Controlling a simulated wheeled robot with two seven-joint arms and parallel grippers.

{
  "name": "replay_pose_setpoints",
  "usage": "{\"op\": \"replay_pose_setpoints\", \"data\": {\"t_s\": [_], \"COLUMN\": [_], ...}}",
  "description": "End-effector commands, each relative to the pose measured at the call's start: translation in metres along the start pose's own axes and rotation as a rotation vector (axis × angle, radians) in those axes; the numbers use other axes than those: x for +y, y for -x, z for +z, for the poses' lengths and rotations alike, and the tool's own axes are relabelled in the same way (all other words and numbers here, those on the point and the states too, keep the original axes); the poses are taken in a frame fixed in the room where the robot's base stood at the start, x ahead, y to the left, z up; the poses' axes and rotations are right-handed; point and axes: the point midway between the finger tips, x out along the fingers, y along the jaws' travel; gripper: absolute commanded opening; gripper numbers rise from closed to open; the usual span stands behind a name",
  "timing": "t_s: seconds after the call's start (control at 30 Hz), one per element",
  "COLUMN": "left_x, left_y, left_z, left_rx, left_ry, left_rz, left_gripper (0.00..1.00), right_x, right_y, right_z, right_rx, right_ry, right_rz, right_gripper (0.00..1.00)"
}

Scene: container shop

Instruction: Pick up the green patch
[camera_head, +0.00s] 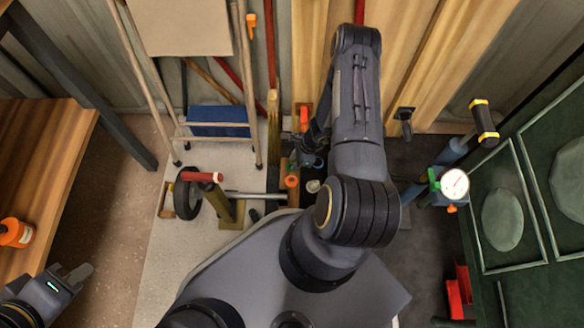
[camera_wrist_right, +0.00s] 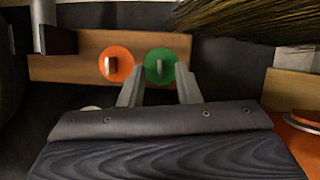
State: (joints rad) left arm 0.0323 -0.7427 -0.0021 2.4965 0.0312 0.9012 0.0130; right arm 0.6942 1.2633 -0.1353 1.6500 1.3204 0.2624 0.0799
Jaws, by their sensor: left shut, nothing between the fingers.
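In the head view the right gripper is at the end of my arm, partly hidden, and I cannot make out the green patch clearly. My left gripper (camera_head: 76,276) is shut and empty at the lower left, far from the patch.
An orange disc (camera_wrist_right: 115,64) sits left of the green patch. Broom bristles (camera_wrist_right: 250,15) hang close at the upper right. An orange item (camera_wrist_right: 303,121) is at the right edge.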

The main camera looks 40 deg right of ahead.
Motion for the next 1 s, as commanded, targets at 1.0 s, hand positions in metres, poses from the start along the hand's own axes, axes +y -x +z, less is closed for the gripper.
{"op": "replay_pose_setpoints", "data": {"t_s": [1.0], "left_x": [-0.0024], "left_y": [-0.0052], "left_z": [0.0026], "left_rx": [0.000], "left_ry": [0.000], "left_rz": [0.000], "left_gripper": [0.00], "right_x": [-0.0006], "right_y": [-0.0125], "right_z": [0.0011], "right_rx": [-0.001], "right_ry": [0.001], "right_rz": [-0.001], "right_gripper": [0.00]}}
